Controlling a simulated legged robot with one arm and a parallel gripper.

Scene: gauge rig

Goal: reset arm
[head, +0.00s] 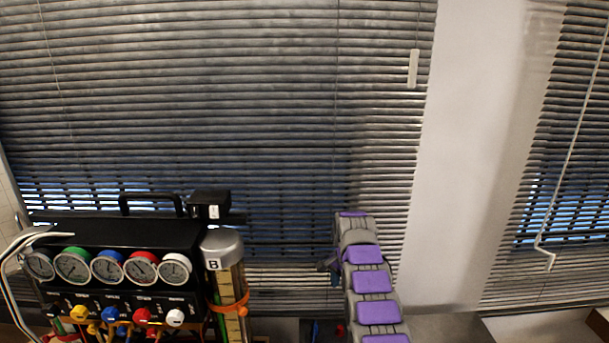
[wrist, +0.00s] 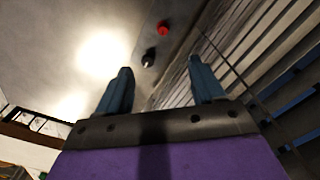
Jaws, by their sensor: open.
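My arm, with purple pads on grey links, rises at the lower middle right in the head view. My gripper (wrist: 160,66) shows in the wrist view with its two blue-grey fingers apart and nothing between them. The gauge rig (head: 120,240) stands at the lower left in the head view, a black case with a row of several round gauges and coloured knobs below them. My arm is to the right of the rig, with a gap between. In the head view I cannot make out the fingers clearly.
A cylinder marked B (head: 224,250) with an orange band stands at the rig's right side. Window blinds (head: 220,100) and a pale wall column (head: 470,150) are behind. In the wrist view, a red knob (wrist: 163,27) and a black knob (wrist: 149,58) sit on a pale surface beyond the fingers.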

